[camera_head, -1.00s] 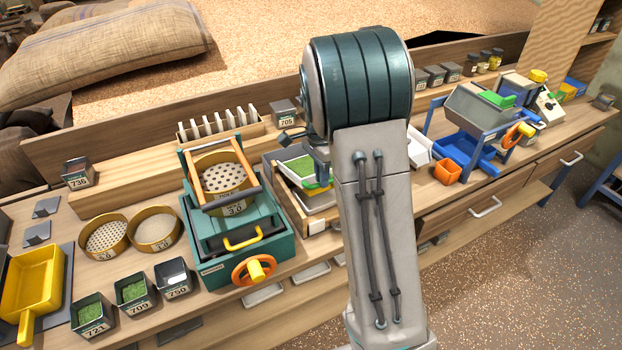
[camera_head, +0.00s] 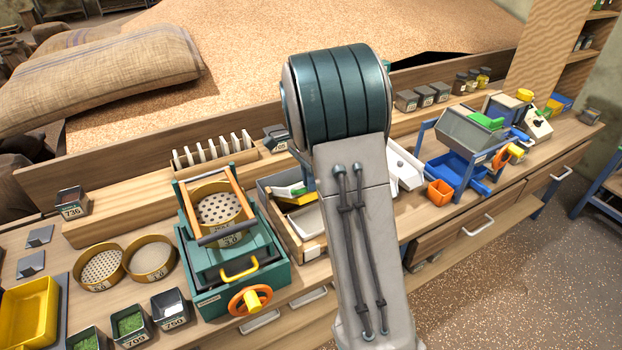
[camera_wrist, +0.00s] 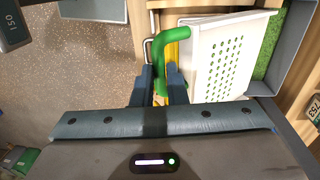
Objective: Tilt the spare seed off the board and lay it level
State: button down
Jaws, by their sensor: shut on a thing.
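A white perforated board (camera_wrist: 217,58) with a green handle (camera_wrist: 165,62) fills the middle of the wrist view. My gripper (camera_wrist: 163,80) is shut on the green handle, with a finger on each side. Green seed (camera_wrist: 267,55) lies in a grey tray (camera_wrist: 291,50) just right of the board, partly hidden by it.
A teal sieve box (camera_head: 225,275) stands left of the tray. A white tray (camera_head: 403,168), a small orange bin (camera_head: 440,192) and a blue-framed machine (camera_head: 470,150) stand to the right. Tins of green seed (camera_head: 128,325) line the front left.

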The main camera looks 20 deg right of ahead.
jog(key=shift+w+a, duration=0.25)
jog(key=shift+w, duration=0.15)
jog(key=c, duration=1.6)
grip_release()
jog(key=shift+w, duration=0.15)
jog(key=shift+o, duration=0.7)
jog(key=shift+w+f, duration=0.15)
jog(key=shift+w, duration=0.15)
jog(key=shift+s, duration=0.2)
jog(key=shift+d, duration=0.15)
jog(key=shift+r, duration=0.2)
notch_tip(320, 180, up, 14)
jog(key=w+b, duration=0.1)
jog(key=shift+f+b, duration=0.25)
jog(key=shift+b, duration=0.05)
